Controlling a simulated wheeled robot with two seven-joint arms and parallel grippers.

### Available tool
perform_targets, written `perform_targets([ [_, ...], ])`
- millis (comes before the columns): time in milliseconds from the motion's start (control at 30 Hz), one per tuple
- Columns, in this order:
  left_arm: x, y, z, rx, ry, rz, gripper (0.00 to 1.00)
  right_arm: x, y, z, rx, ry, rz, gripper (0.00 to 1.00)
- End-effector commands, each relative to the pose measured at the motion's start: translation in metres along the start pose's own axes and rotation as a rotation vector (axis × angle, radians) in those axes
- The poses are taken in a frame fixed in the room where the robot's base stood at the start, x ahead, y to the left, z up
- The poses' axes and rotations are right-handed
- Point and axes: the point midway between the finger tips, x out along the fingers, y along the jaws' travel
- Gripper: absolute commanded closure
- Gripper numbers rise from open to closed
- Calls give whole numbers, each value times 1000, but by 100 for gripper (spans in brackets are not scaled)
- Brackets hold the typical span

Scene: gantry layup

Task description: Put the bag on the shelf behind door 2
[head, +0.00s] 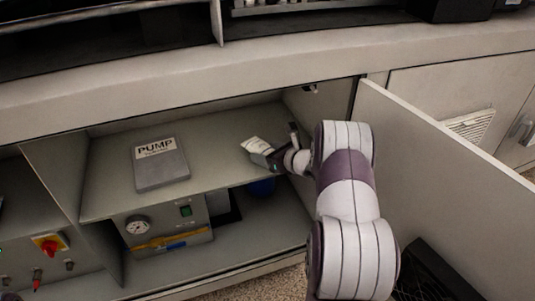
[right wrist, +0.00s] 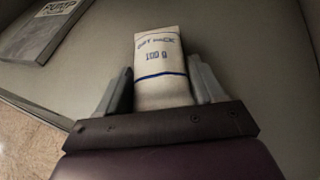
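The bag (head: 257,146) is a small white pack with print and a blue stripe. It also shows in the right wrist view (right wrist: 159,60), where the print reads "100 g". My right gripper (head: 266,156) has its fingers (right wrist: 160,88) on both sides of the bag, close against it. The bag is over the right part of the cabinet's shelf (head: 220,135); I cannot tell whether it touches it. The open door (head: 445,175) is to the right of my right arm; its number is not visible.
A grey box marked PUMP (head: 162,168) lies on the shelf to the left. Below stand a unit with a gauge (head: 165,230) and a blue object (head: 262,186). The shelf is clear between the PUMP box and the bag. The counter edge (head: 250,65) overhangs above.

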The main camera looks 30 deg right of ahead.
Motion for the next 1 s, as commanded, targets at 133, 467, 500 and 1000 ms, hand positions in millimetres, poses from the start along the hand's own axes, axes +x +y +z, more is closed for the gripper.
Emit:
perform_targets([
  [133,0,0,0,0,0,0,27,0,0,0,0,1,0,7],
  [467,-9,0,-1,0,0,0,27,-12,-1,5,2,1,-2,7],
  [500,-13,0,-2,0,0,0,27,-21,-1,6,3,1,-4,7],
  [1000,-40,0,-5,0,0,0,27,-117,1,6,48,11,-12,7],
])
